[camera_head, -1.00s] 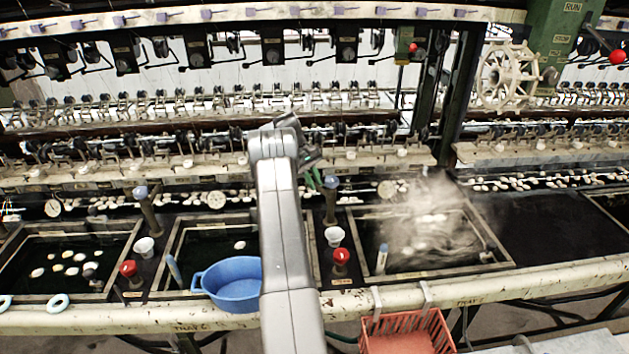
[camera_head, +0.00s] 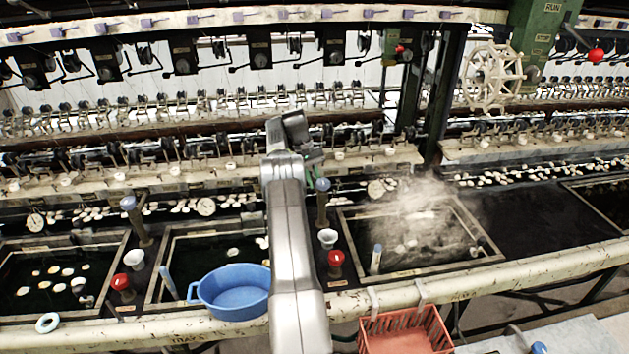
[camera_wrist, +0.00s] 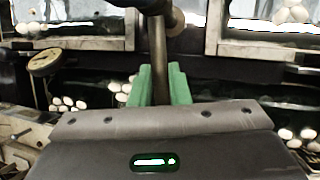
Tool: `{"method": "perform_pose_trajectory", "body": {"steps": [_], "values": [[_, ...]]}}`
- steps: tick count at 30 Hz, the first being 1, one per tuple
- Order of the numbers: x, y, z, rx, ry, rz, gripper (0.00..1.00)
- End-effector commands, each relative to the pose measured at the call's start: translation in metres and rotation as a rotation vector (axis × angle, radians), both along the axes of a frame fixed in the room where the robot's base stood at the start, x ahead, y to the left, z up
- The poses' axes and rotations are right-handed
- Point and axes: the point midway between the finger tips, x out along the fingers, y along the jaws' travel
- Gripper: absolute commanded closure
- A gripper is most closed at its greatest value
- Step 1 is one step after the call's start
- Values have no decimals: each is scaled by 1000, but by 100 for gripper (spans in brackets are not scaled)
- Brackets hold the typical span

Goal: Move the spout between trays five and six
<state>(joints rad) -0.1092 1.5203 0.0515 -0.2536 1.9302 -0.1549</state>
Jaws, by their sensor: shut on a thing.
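An upright spout pipe with a blue top (camera_head: 322,207) stands between two water trays in the head view, left of the steaming tray (camera_head: 492,257). In the wrist view the pipe (camera_wrist: 158,55) rises between the green fingers of my gripper (camera_wrist: 158,84), which are shut on it. A wider round piece crosses at its top. A second blue-topped spout (camera_head: 137,222) stands further left, between the left tray (camera_head: 52,308) and the middle tray (camera_head: 160,270). My arm hides part of the middle tray. I cannot read the tray labels surely.
A blue basin (camera_head: 233,293) sits at the front edge beside my arm. A white cup (camera_head: 328,239) and red knob (camera_head: 336,259) are close to the right spout. A red basket (camera_head: 407,335) hangs from the front rail. Reeling machinery spans the back.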

Motion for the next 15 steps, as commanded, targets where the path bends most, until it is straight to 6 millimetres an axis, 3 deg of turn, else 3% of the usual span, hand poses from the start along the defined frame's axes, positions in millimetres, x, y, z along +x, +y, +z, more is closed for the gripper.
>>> {"method": "perform_pose_trajectory", "body": {"steps": [8, 9, 11, 15], "values": [[1, 0, 2, 0, -4, 0, 100], [1, 0, 2, 0, -4, 1, 76], [1, 0, 1, 0, -4, 1, 64], [0, 0, 1, 0, -2, 1, 62]]}}
